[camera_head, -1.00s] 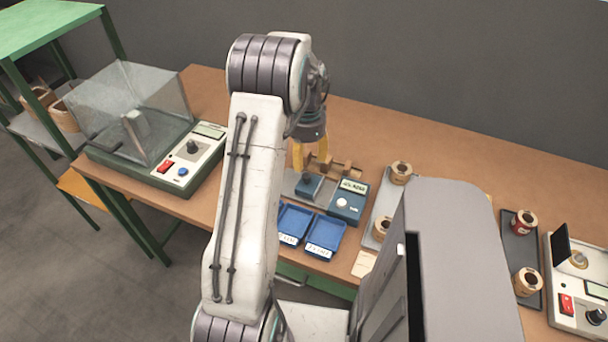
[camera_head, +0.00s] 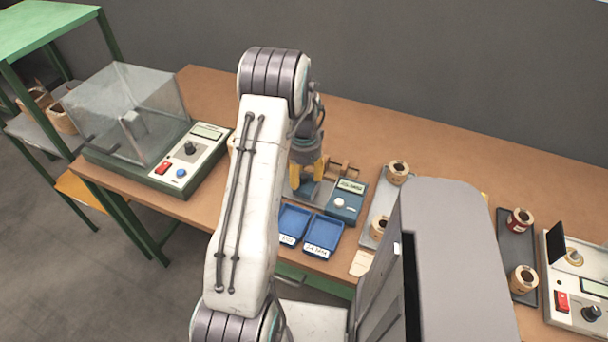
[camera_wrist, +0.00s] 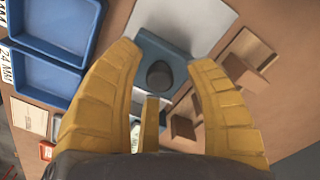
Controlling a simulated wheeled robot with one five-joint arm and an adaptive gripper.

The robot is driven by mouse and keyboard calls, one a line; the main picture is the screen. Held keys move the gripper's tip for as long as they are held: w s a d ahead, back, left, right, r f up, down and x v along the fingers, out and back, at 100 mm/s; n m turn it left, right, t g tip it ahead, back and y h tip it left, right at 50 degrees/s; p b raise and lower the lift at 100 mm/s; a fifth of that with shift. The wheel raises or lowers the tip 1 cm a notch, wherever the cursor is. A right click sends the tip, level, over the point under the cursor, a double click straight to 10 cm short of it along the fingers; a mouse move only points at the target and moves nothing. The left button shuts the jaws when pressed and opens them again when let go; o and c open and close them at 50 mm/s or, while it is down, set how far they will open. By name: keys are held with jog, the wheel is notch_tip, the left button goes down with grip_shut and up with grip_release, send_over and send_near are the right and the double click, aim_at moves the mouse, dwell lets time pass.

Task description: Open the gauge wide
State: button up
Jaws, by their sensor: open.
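The gauge is a grey plate with a blue display box (camera_head: 346,202) at its right end, which has a lit readout and a pale knob. Its blue-grey block (camera_wrist: 178,64) with a dark round knob (camera_wrist: 159,75) shows in the wrist view. My gripper (camera_head: 308,188) points down over this block in the head view, and my fingers partly hide it there. In the wrist view my gripper's yellow fingers (camera_wrist: 166,52) are spread apart, one on each side of the knob. I cannot tell whether they touch the block.
Two blue trays (camera_head: 323,235) with labels lie in front of the gauge. Wooden pieces (camera_head: 345,168) stand just behind it. A grey tray with copper coils (camera_head: 397,172) is to the right. A glass-covered tester (camera_head: 178,160) stands at the left.

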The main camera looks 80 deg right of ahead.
jog(key=shift+o, duration=0.3)
jog(key=shift+f, duration=0.1)
grip_shut()
